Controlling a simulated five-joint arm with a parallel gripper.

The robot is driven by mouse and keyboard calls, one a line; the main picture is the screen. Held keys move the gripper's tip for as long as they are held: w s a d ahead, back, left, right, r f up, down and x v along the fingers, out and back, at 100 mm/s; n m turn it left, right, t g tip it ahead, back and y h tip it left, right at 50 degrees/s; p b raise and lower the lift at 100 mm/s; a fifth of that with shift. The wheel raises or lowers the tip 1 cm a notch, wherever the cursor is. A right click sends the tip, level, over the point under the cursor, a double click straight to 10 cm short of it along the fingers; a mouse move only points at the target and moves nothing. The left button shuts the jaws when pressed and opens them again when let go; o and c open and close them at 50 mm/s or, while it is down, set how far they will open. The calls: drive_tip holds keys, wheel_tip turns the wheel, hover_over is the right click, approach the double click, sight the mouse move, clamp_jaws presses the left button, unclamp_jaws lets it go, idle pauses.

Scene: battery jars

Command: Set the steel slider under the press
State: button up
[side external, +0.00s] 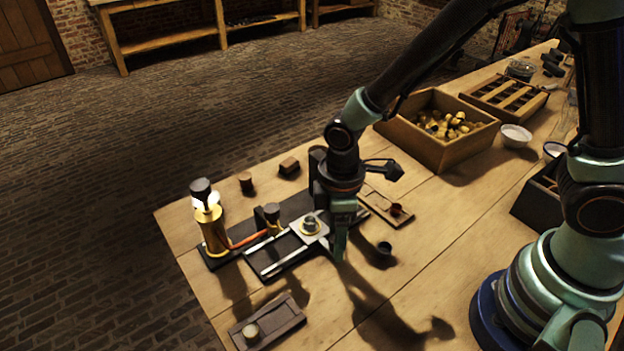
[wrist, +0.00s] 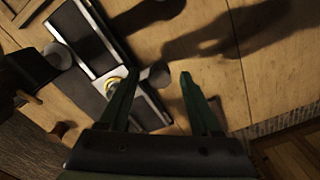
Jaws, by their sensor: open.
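My gripper (side external: 340,247) is low, just right of the slider. In the wrist view my gripper (wrist: 160,74) is open. A grey rounded knob (wrist: 157,75) shows between its fingertips; whether they touch it I cannot tell. The brass ring (wrist: 116,84) shows beside the left finger, which partly hides the slider.
A dark tray with a round piece (side external: 266,323) lies at the front. A wooden box of brass pieces (side external: 440,145) stands behind.

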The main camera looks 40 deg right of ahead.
clamp_jaws()
idle(1.4)
